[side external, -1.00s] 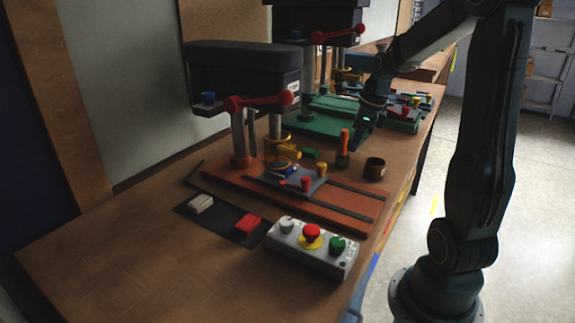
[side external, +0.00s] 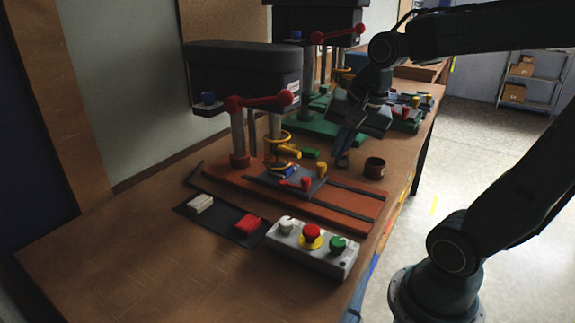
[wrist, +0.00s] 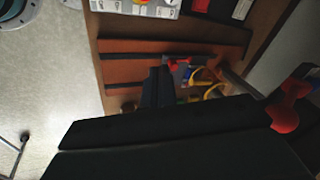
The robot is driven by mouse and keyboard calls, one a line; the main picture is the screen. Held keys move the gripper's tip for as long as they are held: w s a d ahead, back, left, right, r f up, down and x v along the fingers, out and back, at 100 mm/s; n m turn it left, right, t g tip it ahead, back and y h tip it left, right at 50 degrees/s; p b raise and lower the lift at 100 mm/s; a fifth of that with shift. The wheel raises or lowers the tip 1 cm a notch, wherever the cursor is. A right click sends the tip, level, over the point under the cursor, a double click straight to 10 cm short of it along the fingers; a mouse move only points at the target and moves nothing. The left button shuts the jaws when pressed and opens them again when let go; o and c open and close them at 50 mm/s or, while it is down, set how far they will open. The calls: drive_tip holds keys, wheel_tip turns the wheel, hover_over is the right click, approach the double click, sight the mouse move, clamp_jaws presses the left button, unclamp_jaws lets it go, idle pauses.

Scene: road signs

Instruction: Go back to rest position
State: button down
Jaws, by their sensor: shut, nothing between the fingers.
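My gripper (side external: 340,155) is shut and empty. It points down over the table (side external: 130,258), behind the red-brown base plate (side external: 340,218) of the near press and left of the small brown cup (side external: 375,168). In the wrist view the dark fingers (wrist: 157,88) are together above the plate's edge, and a large dark shape covers the lower part.
The near press (side external: 240,75) with its red lever stands left of my gripper. A second press (side external: 315,22) stands behind. The button box (side external: 312,250) sits at the front edge. A black mat (side external: 222,222) holds a white and a red block. The table's front left is clear.

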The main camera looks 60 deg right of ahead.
drive_tip(key=s+a+n+t, duration=0.1)
drive_tip(key=s+a+n, duration=0.6)
drive_tip(key=n, duration=0.6)
drive_tip(key=shift+r+n+y, duration=0.25)
drive_tip(key=shift+n+y, duration=0.05)
drive_tip(key=shift+w, duration=0.1)
idle(1.3)
